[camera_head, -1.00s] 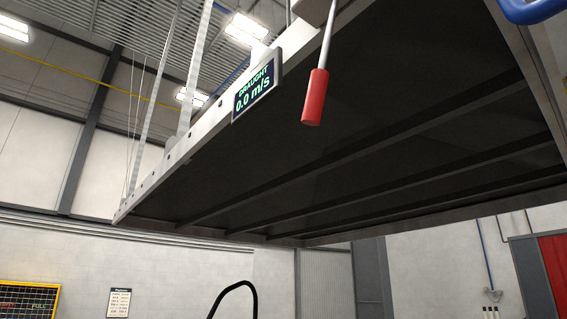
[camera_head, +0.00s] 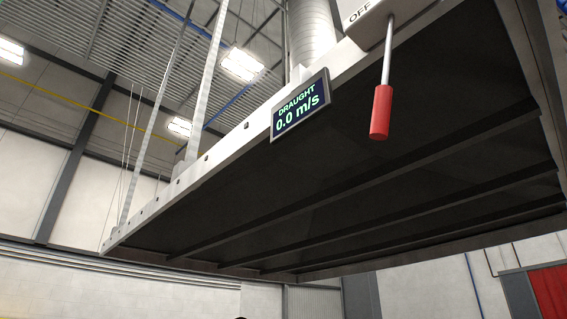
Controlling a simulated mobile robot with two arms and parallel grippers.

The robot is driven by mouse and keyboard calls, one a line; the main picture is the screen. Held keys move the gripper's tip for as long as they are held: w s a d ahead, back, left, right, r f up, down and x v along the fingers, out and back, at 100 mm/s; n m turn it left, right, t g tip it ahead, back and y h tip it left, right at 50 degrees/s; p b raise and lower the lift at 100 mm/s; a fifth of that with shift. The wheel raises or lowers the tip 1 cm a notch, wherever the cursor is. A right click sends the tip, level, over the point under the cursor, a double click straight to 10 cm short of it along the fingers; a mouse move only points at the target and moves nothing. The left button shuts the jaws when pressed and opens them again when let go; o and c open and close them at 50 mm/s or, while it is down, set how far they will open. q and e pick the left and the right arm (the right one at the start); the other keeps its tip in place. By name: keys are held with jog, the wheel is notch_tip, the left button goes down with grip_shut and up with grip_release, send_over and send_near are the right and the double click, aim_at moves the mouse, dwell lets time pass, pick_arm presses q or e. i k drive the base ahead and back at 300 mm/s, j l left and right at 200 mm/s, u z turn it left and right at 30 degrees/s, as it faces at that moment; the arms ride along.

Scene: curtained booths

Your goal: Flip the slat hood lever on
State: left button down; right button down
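The lever (camera_head: 381,112) hangs down from a light box at the hood's front edge, at the upper right of the head view. It has a thin metal rod and a red grip. The box (camera_head: 364,18) shows the word OFF beside the rod; the rest of the box is cut off by the top edge. The slatted hood (camera_head: 330,180) is seen from below, dark underneath with several long slats. A display (camera_head: 300,104) on its edge reads DRAUGHT 0.0 m/s. Neither of my grippers is in view.
A round duct (camera_head: 311,35) rises above the hood. Pale hangers (camera_head: 208,80) run up from its edge at left. A red panel (camera_head: 550,290) is at the lower right. The air below the lever looks clear.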

aim_at(384, 93)
jog(key=i+j, duration=0.1)
jog(key=j, duration=0.35)
jog(key=i+j+u, duration=0.15)
jog(key=j, duration=0.8)
